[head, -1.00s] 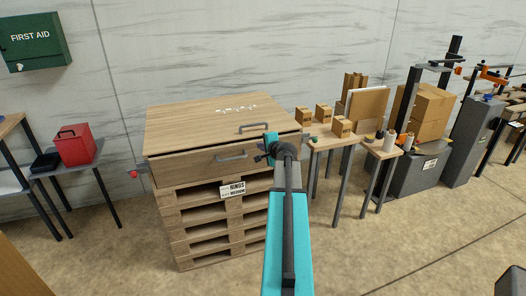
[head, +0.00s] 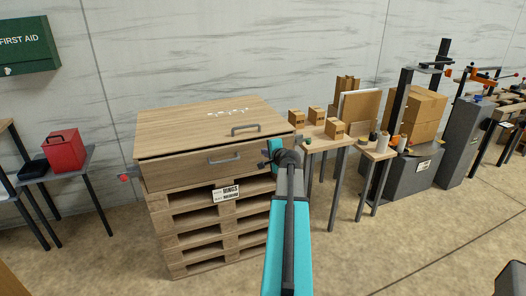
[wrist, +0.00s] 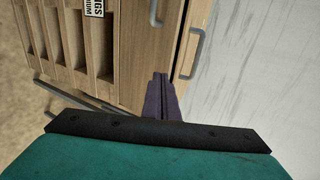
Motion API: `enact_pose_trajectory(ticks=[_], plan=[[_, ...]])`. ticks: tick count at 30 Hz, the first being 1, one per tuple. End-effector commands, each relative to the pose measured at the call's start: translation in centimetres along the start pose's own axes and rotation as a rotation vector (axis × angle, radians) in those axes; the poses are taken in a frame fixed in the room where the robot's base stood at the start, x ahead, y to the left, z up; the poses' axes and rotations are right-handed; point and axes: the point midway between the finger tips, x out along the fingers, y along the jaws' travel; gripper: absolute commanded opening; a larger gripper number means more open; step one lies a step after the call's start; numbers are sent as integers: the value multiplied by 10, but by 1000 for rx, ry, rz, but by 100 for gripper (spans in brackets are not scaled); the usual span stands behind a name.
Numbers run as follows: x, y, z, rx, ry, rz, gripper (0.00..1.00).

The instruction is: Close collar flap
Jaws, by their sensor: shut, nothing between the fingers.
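The wooden collar box stands on stacked pallets (head: 190,237) against the wall. Its front flap (head: 180,172), with a grey handle (head: 224,158), stands upright. The top lid (head: 190,125) lies over it and has its own grey handle (head: 245,129). A dark line runs between lid and front; I cannot tell whether the flap sits fully flush. In the wrist view the flap (wrist: 150,45) and the lid handle (wrist: 193,53) appear sideways. My gripper (wrist: 161,77) is shut and empty, its tips in front of the wood near the box's edge. Contact is unclear. My arm hides the box's right front corner.
A small table (head: 318,143) with cartons stands right of the box. Beyond it are a grey cabinet (head: 412,174) and stacked cartons. A red toolbox (head: 64,151) sits on a side table at left. A red knob (head: 125,178) juts out left of the box.

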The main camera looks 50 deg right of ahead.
Motion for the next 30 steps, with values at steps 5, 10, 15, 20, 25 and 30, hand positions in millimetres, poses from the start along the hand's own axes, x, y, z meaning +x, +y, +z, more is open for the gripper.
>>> enact_pose_trajectory(ticks=[5, 10, 15, 20, 25, 30], plan=[[15, -1, 0, 1, -1, 1, 0], [32, -2, -1, 1, -1, 0, 0], [49, -1, 0, 1, -1, 1, 0], [64, -1, 0, 0, -1, 1, 0], [80, -2, -1, 0, 0, 0, 0], [97, -1, 0, 1, -1, 1, 0]])
